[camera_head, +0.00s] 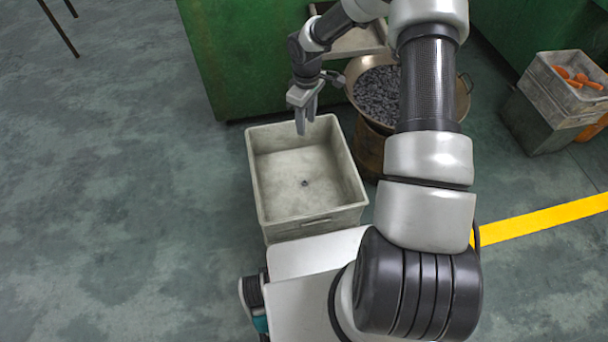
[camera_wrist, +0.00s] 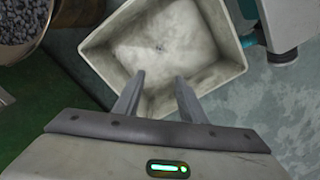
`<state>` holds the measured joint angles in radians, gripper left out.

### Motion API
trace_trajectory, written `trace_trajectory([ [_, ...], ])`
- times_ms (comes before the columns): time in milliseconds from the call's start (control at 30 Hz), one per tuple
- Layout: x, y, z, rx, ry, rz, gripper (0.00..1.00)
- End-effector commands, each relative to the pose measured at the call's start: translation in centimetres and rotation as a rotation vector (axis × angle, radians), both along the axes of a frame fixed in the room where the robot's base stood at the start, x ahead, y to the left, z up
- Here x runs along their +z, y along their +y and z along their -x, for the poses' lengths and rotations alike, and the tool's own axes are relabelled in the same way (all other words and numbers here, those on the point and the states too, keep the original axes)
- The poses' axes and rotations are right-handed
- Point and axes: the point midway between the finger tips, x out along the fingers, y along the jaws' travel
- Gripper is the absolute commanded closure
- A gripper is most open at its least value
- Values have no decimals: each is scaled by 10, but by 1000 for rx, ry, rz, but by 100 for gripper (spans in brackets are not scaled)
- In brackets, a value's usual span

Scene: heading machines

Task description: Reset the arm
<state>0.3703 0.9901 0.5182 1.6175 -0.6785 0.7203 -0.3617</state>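My gripper (camera_head: 306,115) hangs over the far edge of a pale grey crate (camera_head: 257,190) in the head view, fingers pointing down. In the wrist view my gripper (camera_wrist: 159,92) has its two fingers apart with nothing between them, so it is open and empty. The crate (camera_wrist: 222,47) lies beyond the fingertips there. One small dark piece (camera_head: 304,183) lies on the crate floor; it also shows faintly in the wrist view (camera_wrist: 159,47). My arm is stretched forward and bent, covering part of the head view's right half.
A round pan (camera_head: 464,98) of dark grey pieces (camera_head: 377,95) stands right of the crate. A green machine (camera_head: 240,60) stands behind. At far right a grey box (camera_head: 548,88) holds orange-handled things (camera_head: 575,78). The floor at left (camera_head: 120,190) is clear.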

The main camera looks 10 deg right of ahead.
Motion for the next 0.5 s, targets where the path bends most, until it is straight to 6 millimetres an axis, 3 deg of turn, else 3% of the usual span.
trace_trajectory([
  [167,13,0,1,0,1,0,62],
  [500,14,0,0,0,1,0,62],
])
